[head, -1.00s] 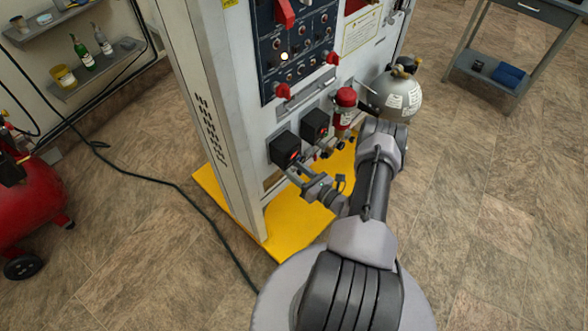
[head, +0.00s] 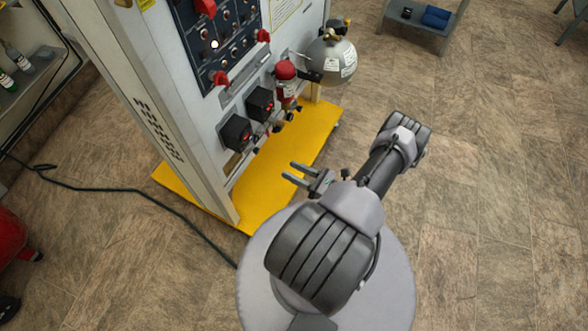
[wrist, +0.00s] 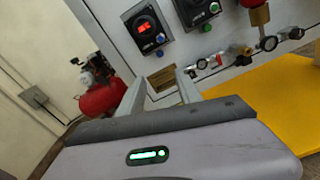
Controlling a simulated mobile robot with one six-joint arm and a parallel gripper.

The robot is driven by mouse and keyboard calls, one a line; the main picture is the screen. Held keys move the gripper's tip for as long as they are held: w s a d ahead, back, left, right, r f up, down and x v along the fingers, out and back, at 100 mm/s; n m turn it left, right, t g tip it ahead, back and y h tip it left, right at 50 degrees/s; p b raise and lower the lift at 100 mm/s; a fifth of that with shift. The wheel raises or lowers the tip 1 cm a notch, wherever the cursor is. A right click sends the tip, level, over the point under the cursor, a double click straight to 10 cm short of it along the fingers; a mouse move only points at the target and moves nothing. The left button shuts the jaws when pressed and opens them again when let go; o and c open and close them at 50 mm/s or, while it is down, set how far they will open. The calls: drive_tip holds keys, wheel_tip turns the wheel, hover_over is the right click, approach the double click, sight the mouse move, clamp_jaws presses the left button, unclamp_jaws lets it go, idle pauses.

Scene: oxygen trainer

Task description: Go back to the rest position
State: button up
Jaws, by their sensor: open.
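My gripper (head: 297,174) is open and empty in the head view, low in front of the trainer cabinet and apart from it. Its two fingers point left toward the cabinet's lower front. In the wrist view my gripper (wrist: 158,92) also shows its two fingers spread with nothing between them. The grey trainer cabinet (head: 160,100) stands on a yellow base plate (head: 250,185).
A round grey tank (head: 332,58) and a red-topped cylinder (head: 286,82) sit at the cabinet's right side. A black cable (head: 120,190) lies on the floor at left. A red compressor (head: 12,238) stands far left. The tiled floor at right (head: 480,200) is clear.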

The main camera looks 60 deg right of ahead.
idle(0.3)
drive_tip(key=w+a+r+n+g+y, duration=0.25)
drive_tip(key=w+r+n+y, duration=0.2)
drive_tip(key=r, duration=0.35)
drive_tip(key=w+a+r+n+g+y, duration=0.1)
drive_tip(key=w+r+n+g+y, duration=0.3)
drive_tip(key=r+n, duration=0.25)
drive_tip(key=w+a+r+n+g, duration=0.3)
drive_tip(key=a+r+n+g, duration=0.45)
drive_tip(key=a+r, duration=0.35)
drive_tip(key=s+a+r+n+t+h, duration=0.1)
drive_tip(key=s+a+r+n+h, duration=0.3)
drive_tip(key=a+r+n, duration=0.3)
drive_tip(key=s+a+r+n+h, duration=0.3)
drive_tip(key=s+a+r+n, duration=0.4)
drive_tip(key=a+r, duration=0.3)
wheel_tip(320, 180, up, 2)
drive_tip(key=shift+a+r+n+t+h, duration=0.2)
drive_tip(key=shift+n+t+h, duration=0.2)
drive_tip(key=shift+n, duration=0.25)
drive_tip(key=shift+o, duration=0.5)
